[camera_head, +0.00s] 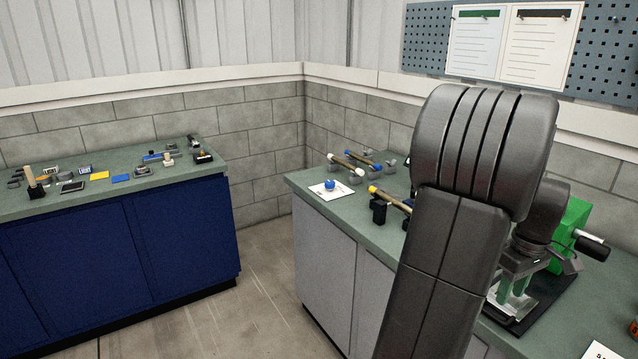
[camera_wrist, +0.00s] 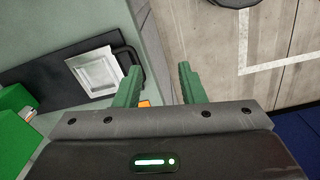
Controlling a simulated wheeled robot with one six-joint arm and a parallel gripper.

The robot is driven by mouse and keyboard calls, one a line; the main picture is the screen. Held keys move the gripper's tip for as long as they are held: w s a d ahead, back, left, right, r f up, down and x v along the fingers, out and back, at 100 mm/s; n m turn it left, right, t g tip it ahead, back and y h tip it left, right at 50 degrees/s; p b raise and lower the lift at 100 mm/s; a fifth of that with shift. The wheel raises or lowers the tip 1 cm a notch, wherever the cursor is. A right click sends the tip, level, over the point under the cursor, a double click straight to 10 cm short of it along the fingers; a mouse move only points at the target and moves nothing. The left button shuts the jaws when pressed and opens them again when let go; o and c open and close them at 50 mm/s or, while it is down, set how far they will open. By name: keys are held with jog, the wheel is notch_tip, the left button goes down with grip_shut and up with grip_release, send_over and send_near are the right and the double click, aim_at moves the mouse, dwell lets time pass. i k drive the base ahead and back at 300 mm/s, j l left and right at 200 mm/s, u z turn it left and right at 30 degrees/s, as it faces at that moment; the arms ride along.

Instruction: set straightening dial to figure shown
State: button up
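A green machine (camera_head: 572,222) with a black-gripped handle (camera_head: 591,246) stands on the right bench, partly hidden behind my arm. Green bodywork also shows at the left edge of the wrist view (camera_wrist: 14,115). A white card (camera_head: 602,351) with partial dark print is cut off at the bottom right; I cannot read its figure. I cannot make out a straightening dial in either view. My gripper (camera_head: 513,290) hangs near the front of the green machine. In the wrist view its two green fingers (camera_wrist: 158,84) are wide apart with nothing between them.
A black base plate (camera_wrist: 50,62) carries a silver square piece (camera_wrist: 96,72). A blue cabinet (camera_head: 115,250) with small items stands left. The floor between (camera_head: 265,262) is clear. Two sheets hang on a pegboard (camera_head: 610,45).

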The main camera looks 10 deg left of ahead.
aim_at(330, 185)
jog(key=i+j+u, duration=0.25)
jog(key=i, duration=0.2)
jog(key=i+j+u, duration=0.25)
jog(key=i, duration=0.15)
jog(key=i+u, duration=0.2)
jog(key=i, duration=0.25)
jog(key=i+j, duration=0.1)
jog(key=i, duration=0.9)
